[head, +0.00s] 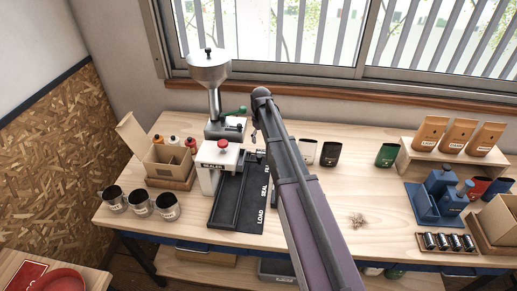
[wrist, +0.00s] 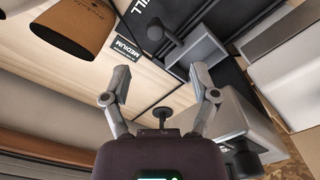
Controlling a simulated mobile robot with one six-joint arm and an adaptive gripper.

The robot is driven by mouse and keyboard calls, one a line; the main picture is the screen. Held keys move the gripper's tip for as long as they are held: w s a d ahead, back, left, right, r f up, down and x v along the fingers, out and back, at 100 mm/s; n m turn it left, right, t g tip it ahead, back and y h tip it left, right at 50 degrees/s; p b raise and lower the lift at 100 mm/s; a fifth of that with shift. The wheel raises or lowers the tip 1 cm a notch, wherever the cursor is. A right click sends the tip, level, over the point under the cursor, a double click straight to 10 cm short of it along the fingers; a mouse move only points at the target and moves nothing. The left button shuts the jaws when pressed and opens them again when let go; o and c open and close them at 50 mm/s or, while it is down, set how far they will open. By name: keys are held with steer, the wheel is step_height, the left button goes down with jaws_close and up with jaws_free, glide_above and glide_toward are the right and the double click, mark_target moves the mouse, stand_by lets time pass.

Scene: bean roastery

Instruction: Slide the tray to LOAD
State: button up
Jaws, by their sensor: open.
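A black track (head: 255,212) labelled LOAD, SEAL and FILL runs along the bench, with LOAD at the near end and FILL at the far end. In the wrist view the FILL lettering (wrist: 222,12) is near the top. My gripper (wrist: 157,80) is open and empty above the bench near the track's far end. A small round black knob (wrist: 162,113) shows between its fingers. My arm hides part of the bench in the head view.
The white sealer (head: 218,164) with a red knob stands left of the track, and a metal hopper (head: 209,70) behind it. Pouches (head: 330,152) stand right of my arm. Three cups (head: 140,202) and an open carton (head: 168,158) are at left.

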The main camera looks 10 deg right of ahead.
mark_target(260, 155)
steer(key=shift+w+r, duration=0.3)
steer(key=shift+w, duration=0.25)
steer(key=shift+w+r, duration=0.3)
steer(key=shift+w, duration=0.25)
steer(key=shift+f, duration=0.2)
step_height(260, 155, down, 13)
steer(key=b, duration=1.3)
steer(key=shift+f, duration=0.2)
steer(key=shift+c, duration=0.2)
